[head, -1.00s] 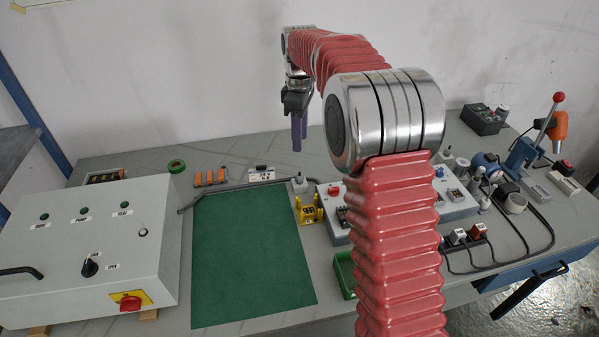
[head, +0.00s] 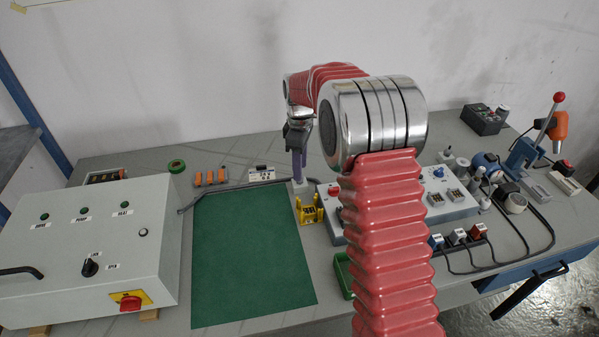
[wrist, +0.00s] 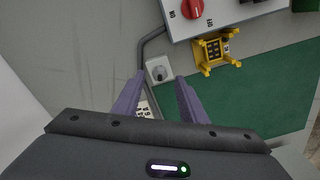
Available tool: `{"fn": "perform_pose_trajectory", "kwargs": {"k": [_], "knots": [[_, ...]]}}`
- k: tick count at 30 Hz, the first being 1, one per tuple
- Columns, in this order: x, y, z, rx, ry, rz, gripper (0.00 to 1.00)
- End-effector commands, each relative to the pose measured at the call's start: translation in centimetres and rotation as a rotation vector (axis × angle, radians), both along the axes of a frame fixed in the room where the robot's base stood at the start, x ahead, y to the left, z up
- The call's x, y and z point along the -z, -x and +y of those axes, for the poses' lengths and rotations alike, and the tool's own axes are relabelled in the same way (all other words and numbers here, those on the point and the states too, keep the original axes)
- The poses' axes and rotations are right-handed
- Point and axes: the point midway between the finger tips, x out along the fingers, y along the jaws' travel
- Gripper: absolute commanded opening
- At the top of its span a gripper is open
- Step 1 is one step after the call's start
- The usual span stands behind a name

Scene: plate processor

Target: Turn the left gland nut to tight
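A small pale block with a round grey gland nut (wrist: 158,71) on its top sits on the bench, with a dark cable running to it. It appears to be the left gland nut. In the head view the block (head: 300,187) shows just below my fingers. My gripper (wrist: 159,76) is open, its two purple fingers apart, with the nut showing in the gap between the tips. In the head view my gripper (head: 298,178) points down above the block. I cannot tell whether the fingertips are level with the nut or still above it.
A yellow stand (head: 309,212) is close beside the block. A grey control box with a red knob (wrist: 192,8) stands near it. A green mat (head: 245,260) lies in front, largely clear. A white labelled sign (head: 262,174) and orange connectors (head: 210,178) are to the left.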

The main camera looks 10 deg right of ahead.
Motion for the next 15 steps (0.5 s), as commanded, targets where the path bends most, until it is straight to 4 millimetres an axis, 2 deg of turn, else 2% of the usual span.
{"fn": "perform_pose_trajectory", "kwargs": {"k": [6, 15], "knots": [[2.4, 0.0, 0.0, 0.0, 0.0, 0.0, 0.38], [2.8, 0.0, 0.0, 0.001, 0.0, -0.001, 0.38]]}}
